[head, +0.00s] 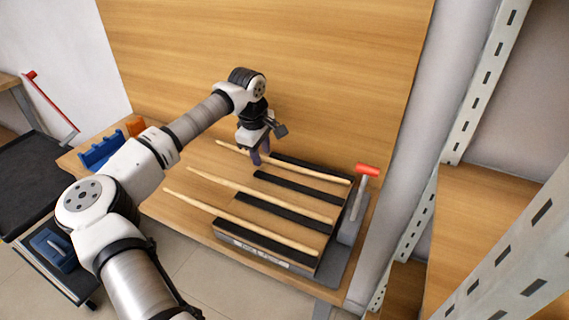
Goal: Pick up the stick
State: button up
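Three pale wooden sticks lie across a rack with black strips (268,244) on the wooden table. The nearest stick (240,222) and the middle stick (262,195) stick out past the rack's left side.
A red-handled tool (366,170) stands at the rack's right end. A blue bin (101,151) and an orange bin (135,126) sit at the table's left. A wooden panel (330,60) rises behind. Metal shelving (478,85) stands at right. A dark cart (40,180) is at left.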

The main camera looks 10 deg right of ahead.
grip_shut()
notch_tip(320, 180, up, 20)
jog(key=b, duration=0.1)
dwell(0.6)
